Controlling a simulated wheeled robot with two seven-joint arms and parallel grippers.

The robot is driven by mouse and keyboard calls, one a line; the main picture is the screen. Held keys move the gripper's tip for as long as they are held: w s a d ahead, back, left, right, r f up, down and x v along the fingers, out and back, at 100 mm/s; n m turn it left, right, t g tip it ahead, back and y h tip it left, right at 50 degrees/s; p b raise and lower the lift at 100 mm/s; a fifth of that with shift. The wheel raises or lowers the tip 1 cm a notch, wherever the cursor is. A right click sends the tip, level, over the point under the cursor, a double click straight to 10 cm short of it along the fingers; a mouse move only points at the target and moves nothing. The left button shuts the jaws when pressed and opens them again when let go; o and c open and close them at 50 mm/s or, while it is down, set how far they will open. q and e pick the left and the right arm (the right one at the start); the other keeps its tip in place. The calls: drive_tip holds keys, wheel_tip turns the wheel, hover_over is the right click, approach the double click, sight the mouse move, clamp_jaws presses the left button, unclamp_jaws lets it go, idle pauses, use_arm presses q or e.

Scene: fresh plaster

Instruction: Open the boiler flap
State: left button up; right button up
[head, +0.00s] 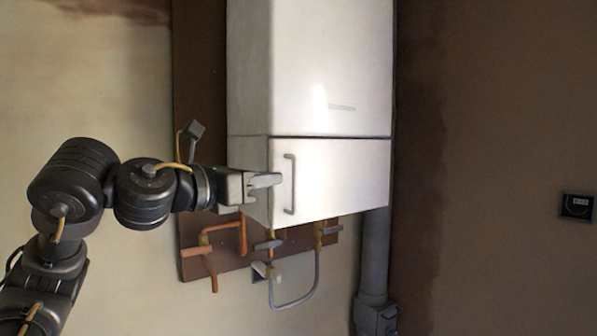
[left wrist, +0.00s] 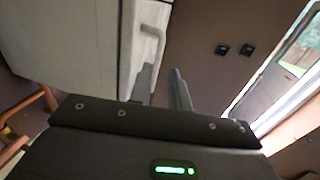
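The white boiler (head: 330,65) hangs on a brown board, and its flap (head: 340,175) is the lower front panel. The flap looks closed, flush under the upper casing. A grey upright bar handle (head: 289,184) sits near the flap's left edge. My left gripper (head: 268,181) is just left of the handle. In the left wrist view the left gripper's two fingers (left wrist: 163,88) are apart with nothing between them. The handle (left wrist: 153,45) shows beyond the left-hand finger there; I cannot tell whether they touch. My right gripper is in neither view.
Copper pipes with valves (head: 243,237) and a looped grey hose (head: 295,300) hang below the boiler. A grey vertical pipe (head: 375,250) runs down at its right. A black socket (head: 577,205) is on the right wall. The space before the boiler's right side looks clear.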

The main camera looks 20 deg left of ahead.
sight(293, 177)
use_arm(q)
drive_tip(key=shift+p+x, duration=0.3)
drive_tip(key=shift+x, duration=0.8)
drive_tip(key=x, duration=0.3)
drive_tip(key=p+x, duration=0.1)
drive_tip(key=shift+w+f, duration=0.3)
drive_tip(key=shift+p+x, duration=0.4)
drive_tip(key=shift+x, duration=0.75)
drive_tip(key=shift+w, duration=0.15)
drive_tip(key=shift+w+d, duration=0.1)
drive_tip(key=shift+w, duration=0.2)
drive_tip(key=shift+s, duration=0.15)
drive_tip(key=c, duration=0.4)
clamp_jaws()
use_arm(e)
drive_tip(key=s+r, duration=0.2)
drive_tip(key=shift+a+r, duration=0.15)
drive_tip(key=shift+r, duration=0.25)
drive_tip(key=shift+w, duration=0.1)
